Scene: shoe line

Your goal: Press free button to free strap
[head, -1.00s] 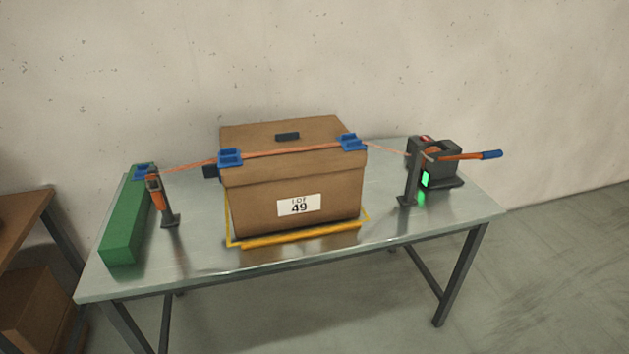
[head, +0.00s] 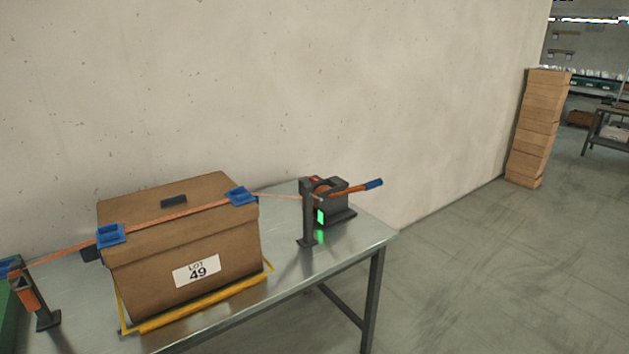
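The orange strap (head: 170,217) runs over the top of a brown box labelled LOT 49 (head: 185,258), through blue corner pieces (head: 110,235). It reaches a dark tensioner device (head: 335,200) at the right end of the table. The device has a small red patch (head: 315,179) on top, which looks like a button, and a glowing green light (head: 320,216) on its front. An orange lever with a blue grip (head: 373,184) sticks out to the right. Neither of my grippers is in view.
The grey metal table (head: 345,246) stands near a concrete wall. Yellow edging (head: 205,302) surrounds the box base. A dark post (head: 307,222) stands before the device. Floor right of the table is clear; stacked cartons (head: 540,128) stand farther back.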

